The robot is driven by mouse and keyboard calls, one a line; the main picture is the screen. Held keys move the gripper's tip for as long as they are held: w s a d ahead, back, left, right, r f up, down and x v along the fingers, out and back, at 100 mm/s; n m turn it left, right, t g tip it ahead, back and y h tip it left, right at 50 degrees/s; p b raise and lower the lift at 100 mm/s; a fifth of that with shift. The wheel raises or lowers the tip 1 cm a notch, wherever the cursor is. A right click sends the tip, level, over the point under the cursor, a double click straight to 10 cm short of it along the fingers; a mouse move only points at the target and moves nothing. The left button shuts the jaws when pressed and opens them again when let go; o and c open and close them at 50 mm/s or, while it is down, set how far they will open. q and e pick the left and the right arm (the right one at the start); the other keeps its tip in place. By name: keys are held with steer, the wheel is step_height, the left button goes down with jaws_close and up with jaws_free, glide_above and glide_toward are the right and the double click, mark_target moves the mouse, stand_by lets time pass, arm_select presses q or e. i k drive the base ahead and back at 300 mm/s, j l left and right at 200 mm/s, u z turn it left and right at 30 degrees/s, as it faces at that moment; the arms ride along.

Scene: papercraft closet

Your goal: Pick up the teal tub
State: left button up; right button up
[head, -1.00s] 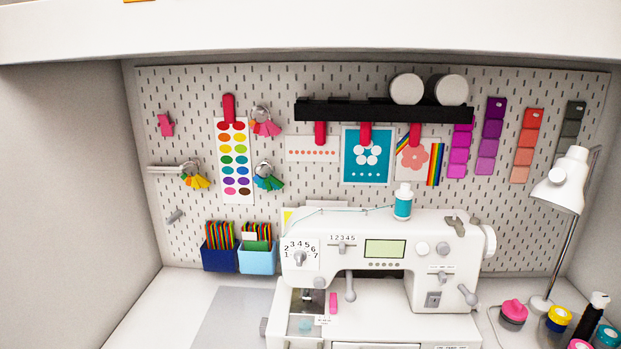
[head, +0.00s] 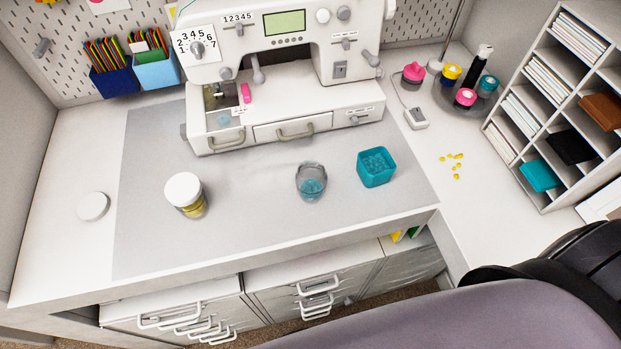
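The teal tub (head: 376,168) is a small square open container with teal bits inside. It stands upright on the grey mat (head: 250,240), near the mat's right side, in front of the sewing machine. Neither of my grippers shows in the head view.
A clear cup with blue contents (head: 311,181) stands left of the tub. A white-lidded jar (head: 186,195) and a loose white lid (head: 93,206) are farther left. The sewing machine (head: 290,85) stands behind. Yellow bits (head: 453,163) lie to the right. A chair (head: 470,315) fills the lower right.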

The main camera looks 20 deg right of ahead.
mark_target(375, 167)
steer(key=z, duration=1.1)
